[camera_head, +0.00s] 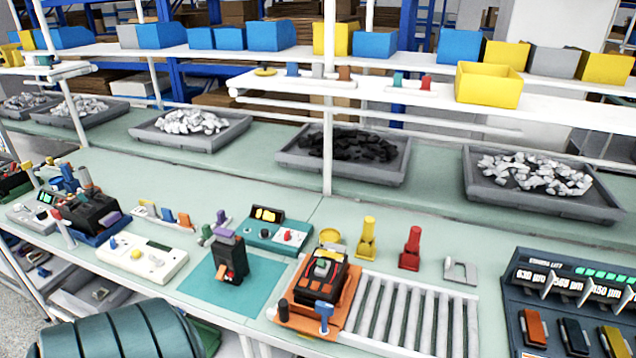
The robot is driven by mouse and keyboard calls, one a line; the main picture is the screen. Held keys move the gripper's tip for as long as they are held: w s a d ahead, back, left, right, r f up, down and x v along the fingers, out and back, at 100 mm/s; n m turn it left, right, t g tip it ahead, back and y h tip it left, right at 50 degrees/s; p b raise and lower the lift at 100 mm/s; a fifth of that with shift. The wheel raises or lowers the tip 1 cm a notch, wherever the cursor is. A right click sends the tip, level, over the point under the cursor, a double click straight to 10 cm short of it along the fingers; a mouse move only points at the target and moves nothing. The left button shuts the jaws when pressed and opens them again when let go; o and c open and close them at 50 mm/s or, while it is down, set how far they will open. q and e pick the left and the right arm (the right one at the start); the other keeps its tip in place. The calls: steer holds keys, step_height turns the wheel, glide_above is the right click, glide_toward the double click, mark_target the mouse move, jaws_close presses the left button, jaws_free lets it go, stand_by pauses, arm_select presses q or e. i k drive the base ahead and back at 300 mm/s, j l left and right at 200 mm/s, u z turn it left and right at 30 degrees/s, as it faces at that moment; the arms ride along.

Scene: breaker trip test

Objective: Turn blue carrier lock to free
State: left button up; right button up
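A blue T-shaped lock (324,314) stands upright at the front right corner of an orange carrier (352,318). The marks for its lock and free positions are too small to read. The carrier bears a black breaker-like unit (318,275) with a grey top part, and a dark peg (283,310) stands at its front left corner. The carrier sits at the left end of a roller track (415,315). Neither of my grippers shows in this view.
A yellow stand (367,240) and a red stand (410,248) are behind the rollers. A black unit with a purple top (230,262) stands on a teal mat (190,290) to the left. A dark display panel (570,300) is at right.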

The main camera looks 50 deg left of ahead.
mark_target(326, 309)
steer(key=u, duration=1.4)
